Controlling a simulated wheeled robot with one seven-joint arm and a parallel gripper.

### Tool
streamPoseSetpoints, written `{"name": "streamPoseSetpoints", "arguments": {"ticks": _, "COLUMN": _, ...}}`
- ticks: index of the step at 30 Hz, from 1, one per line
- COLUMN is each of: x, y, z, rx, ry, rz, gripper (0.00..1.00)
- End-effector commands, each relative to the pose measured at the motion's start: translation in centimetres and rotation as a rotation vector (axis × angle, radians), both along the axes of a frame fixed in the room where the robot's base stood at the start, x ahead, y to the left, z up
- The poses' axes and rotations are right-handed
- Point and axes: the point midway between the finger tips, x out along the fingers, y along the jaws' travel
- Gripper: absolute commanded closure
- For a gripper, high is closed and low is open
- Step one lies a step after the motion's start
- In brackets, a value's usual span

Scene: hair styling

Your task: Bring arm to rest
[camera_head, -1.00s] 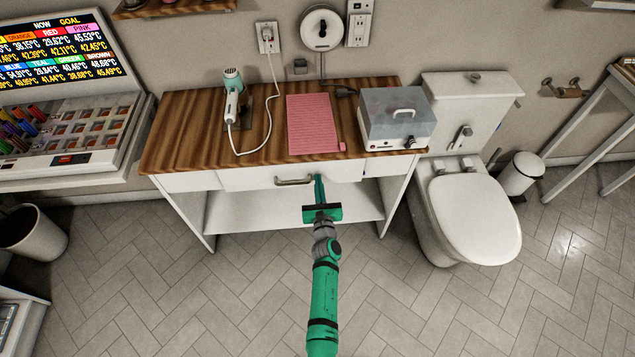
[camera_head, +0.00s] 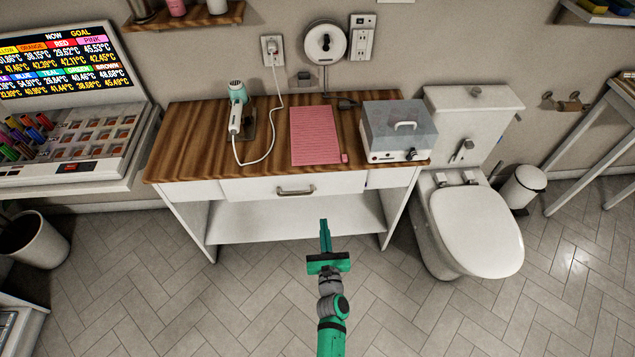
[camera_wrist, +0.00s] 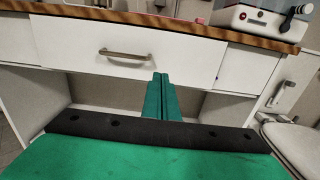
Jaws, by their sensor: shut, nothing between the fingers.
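My gripper (camera_head: 324,232) is green, with its two fingers closed together and nothing between them. In the head view it stands in front of the white table, below the drawer, over the tiled floor. In the wrist view the closed fingers (camera_wrist: 160,95) point towards the white drawer (camera_wrist: 125,56), which has a metal handle (camera_wrist: 124,53). The fingertips appear apart from the drawer front. The drawer looks shut.
On the wooden tabletop (camera_head: 190,155) are a hair dryer (camera_head: 236,112), a pink mat (camera_head: 315,135) and a grey-white box (camera_head: 398,130). A toilet (camera_head: 475,225) stands right. A display case (camera_head: 70,150) and a bin (camera_head: 35,238) are left. Floor (camera_head: 220,300) in front is clear.

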Motion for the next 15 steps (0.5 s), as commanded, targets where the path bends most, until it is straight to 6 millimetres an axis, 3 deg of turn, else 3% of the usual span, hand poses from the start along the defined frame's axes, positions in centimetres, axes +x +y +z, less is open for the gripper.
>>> {"name": "streamPoseSetpoints", "arguments": {"ticks": 8, "x": -0.6, "y": 0.1, "z": -0.2, "rx": 0.03, "ry": 0.004, "rz": 0.001, "gripper": 1.0}}
{"name": "streamPoseSetpoints", "arguments": {"ticks": 11, "x": -2.6, "y": 0.6, "z": -0.4, "rx": 0.139, "ry": 0.011, "rz": 0.002, "gripper": 1.0}}
{"name": "streamPoseSetpoints", "arguments": {"ticks": 15, "x": -7.6, "y": 1.5, "z": -0.4, "rx": 0.436, "ry": 0.029, "rz": -0.002, "gripper": 1.0}}
